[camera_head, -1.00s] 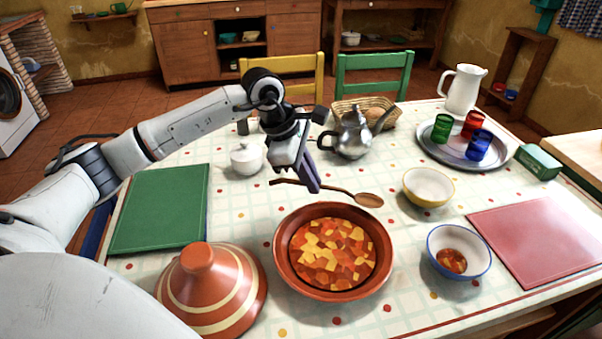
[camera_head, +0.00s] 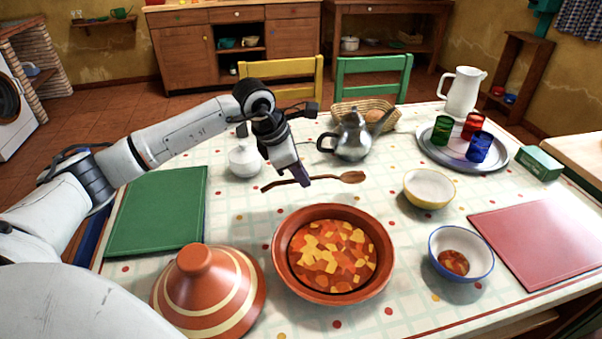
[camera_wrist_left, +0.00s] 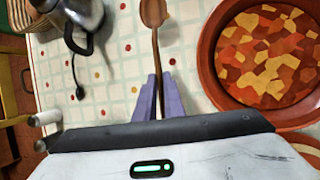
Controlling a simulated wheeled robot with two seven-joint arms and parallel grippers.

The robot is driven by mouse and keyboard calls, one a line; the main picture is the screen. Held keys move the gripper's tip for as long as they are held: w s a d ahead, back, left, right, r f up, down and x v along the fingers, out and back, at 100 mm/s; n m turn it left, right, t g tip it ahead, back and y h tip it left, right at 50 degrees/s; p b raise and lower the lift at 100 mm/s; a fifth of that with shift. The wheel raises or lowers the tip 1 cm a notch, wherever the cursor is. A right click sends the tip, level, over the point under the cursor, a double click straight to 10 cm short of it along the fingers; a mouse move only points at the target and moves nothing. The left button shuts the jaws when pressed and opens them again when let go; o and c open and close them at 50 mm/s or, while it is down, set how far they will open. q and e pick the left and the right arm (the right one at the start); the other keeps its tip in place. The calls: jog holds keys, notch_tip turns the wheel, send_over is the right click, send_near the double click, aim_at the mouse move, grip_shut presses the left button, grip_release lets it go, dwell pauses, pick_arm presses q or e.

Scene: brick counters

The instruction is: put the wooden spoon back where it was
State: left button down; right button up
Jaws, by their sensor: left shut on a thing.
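The wooden spoon (camera_head: 350,177) is held level over the table, its bowl end pointing right, behind the stew dish (camera_head: 333,212). My left gripper (camera_head: 303,182) is shut on the spoon's handle. In the left wrist view the spoon (camera_wrist_left: 154,14) runs away from between the purple fingers (camera_wrist_left: 158,98), bowl end at the top. I cannot tell exactly how high the spoon is above the cloth. My right gripper is out of view.
A metal teapot (camera_head: 352,140) and white sugar pot (camera_head: 245,161) stand behind the spoon. A tagine lid (camera_head: 207,290) is at front left. A yellow bowl (camera_head: 428,190) and blue-rimmed bowl (camera_head: 459,243) stand to the right. Bare cloth lies around the spoon.

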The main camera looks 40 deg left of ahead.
pick_arm(q)
jog(key=shift+f+b, duration=1)
jog(key=shift+f, duration=0.55)
jog(key=shift+f+b, duration=0.45)
jog(key=shift+f, duration=0.35)
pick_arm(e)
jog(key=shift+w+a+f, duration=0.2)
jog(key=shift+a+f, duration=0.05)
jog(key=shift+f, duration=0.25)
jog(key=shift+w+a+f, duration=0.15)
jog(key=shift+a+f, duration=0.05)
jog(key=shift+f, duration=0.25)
pick_arm(q)
jog(key=c, duration=1.8)
grip_release()
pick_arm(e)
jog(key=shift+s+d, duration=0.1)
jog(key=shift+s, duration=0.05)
pick_arm(q)
jog(key=shift+o, duration=0.2)
jog(key=v, duration=1)
jog(key=shift+r, duration=0.15)
